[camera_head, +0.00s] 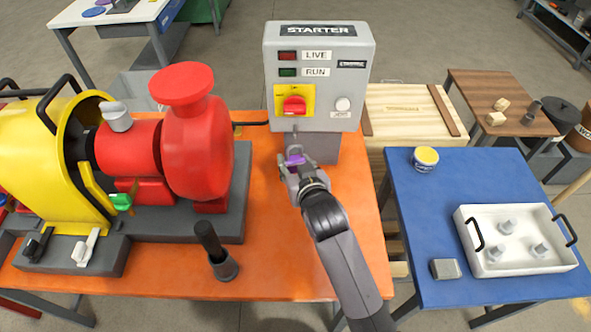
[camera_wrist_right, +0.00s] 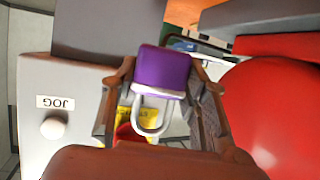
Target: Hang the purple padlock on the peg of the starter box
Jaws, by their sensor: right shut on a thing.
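The grey starter box (camera_head: 318,75) stands at the back of the orange table, with a red switch (camera_head: 294,105) on a yellow plate. My right gripper (camera_head: 294,168) is just in front of and below the box's front face, shut on the purple padlock (camera_head: 295,160). In the right wrist view the purple padlock (camera_wrist_right: 161,72) sits between the two fingers, its pale shackle (camera_wrist_right: 150,118) clear of them and overlapping the yellow plate in the picture. I cannot make out the peg clearly, nor whether the shackle touches it. My left gripper is not in view.
A red pump (camera_head: 196,140) with a yellow guard (camera_head: 58,165) stands left of the gripper. A blue table (camera_head: 487,190) with a white tray (camera_head: 505,267) is to the right.

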